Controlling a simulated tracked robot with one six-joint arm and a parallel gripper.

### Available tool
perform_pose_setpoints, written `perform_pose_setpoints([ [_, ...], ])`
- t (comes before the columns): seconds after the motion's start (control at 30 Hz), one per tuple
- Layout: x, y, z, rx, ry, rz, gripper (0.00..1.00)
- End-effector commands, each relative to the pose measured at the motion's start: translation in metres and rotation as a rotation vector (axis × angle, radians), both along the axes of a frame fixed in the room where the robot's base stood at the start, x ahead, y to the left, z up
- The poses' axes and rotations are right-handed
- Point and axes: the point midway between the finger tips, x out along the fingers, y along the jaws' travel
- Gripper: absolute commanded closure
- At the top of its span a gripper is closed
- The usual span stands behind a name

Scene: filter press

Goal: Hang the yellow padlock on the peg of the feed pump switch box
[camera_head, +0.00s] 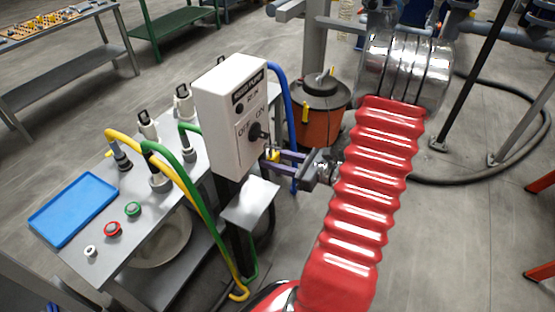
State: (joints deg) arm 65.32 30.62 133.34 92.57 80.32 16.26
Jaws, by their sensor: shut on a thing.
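The white feed pump switch box (232,112) stands at the middle of the head view, its lettered front facing right. A black rotary handle (258,133) sticks out from that front. My gripper (283,160) comes in from the right, with its two fingers pointing left toward the lower right part of the box. It is shut on the small yellow padlock (272,155), which is just below the handle in the picture. The padlock's shackle and the peg are too small or hidden to make out. I cannot tell whether the padlock touches the box.
A grey bench (200,165) with a blue tray (75,208), push buttons and cable plugs stands to the left. A grey plate (250,204) sits below the box. A blue hose (287,110) and an orange bucket (316,125) are behind my gripper.

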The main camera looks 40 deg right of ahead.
Motion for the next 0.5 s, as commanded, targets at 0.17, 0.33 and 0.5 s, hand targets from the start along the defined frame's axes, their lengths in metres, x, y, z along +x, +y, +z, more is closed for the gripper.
perform_pose_setpoints([
  [0.17, 0.0043, 0.0018, -0.0045, -0.001, 0.000, 0.001, 0.85],
  [0.33, 0.0058, 0.0024, -0.0072, -0.001, 0.000, 0.001, 0.85],
  [0.5, 0.0061, 0.0024, -0.0077, -0.001, 0.000, 0.001, 0.85],
])
